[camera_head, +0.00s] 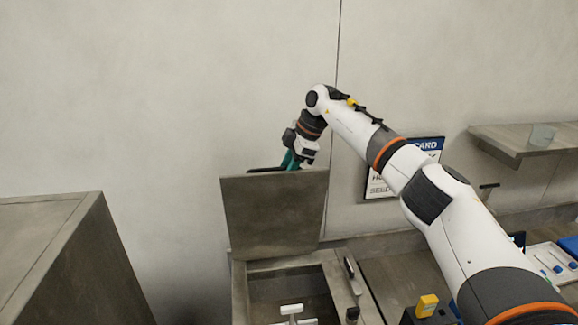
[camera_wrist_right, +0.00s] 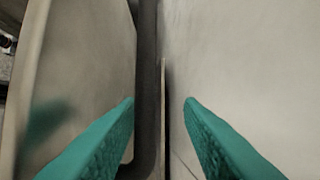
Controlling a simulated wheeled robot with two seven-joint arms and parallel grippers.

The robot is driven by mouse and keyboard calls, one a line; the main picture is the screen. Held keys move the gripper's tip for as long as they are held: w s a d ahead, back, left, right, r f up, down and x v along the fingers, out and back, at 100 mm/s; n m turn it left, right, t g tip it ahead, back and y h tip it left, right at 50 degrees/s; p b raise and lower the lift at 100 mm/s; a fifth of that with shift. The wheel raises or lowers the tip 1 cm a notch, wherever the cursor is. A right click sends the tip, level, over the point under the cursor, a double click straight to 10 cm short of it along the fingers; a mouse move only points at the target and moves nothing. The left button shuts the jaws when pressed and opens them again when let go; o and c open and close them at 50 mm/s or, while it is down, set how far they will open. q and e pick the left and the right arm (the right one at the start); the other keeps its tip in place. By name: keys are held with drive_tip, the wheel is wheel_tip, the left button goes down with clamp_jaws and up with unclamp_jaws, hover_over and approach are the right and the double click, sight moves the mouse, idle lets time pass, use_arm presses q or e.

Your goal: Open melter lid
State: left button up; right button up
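The melter lid (camera_head: 274,212) is a flat grey metal plate. It stands raised, nearly upright, at the back of the melter (camera_head: 241,290), whose open well shows below it. My right gripper (camera_head: 290,163) is at the lid's top edge, its teal fingers partly hidden behind the lid. In the right wrist view the two teal fingers (camera_wrist_right: 160,101) are apart. A dark bar (camera_wrist_right: 148,60), seemingly the lid's handle, runs between them, nearer the left finger, with a gap to the right finger. My left gripper is in neither view.
A white stirrer-like part (camera_head: 291,310) sits in the melter well. A large metal cabinet (camera_head: 75,255) stands at left. A wall sign (camera_head: 378,188) is partly behind my right arm. The wall is close behind the lid.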

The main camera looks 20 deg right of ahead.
drive_tip(key=b+v, duration=0.3)
drive_tip(key=v, duration=0.9)
drive_tip(key=shift+a, duration=0.1)
drive_tip(key=shift+s, duration=0.15)
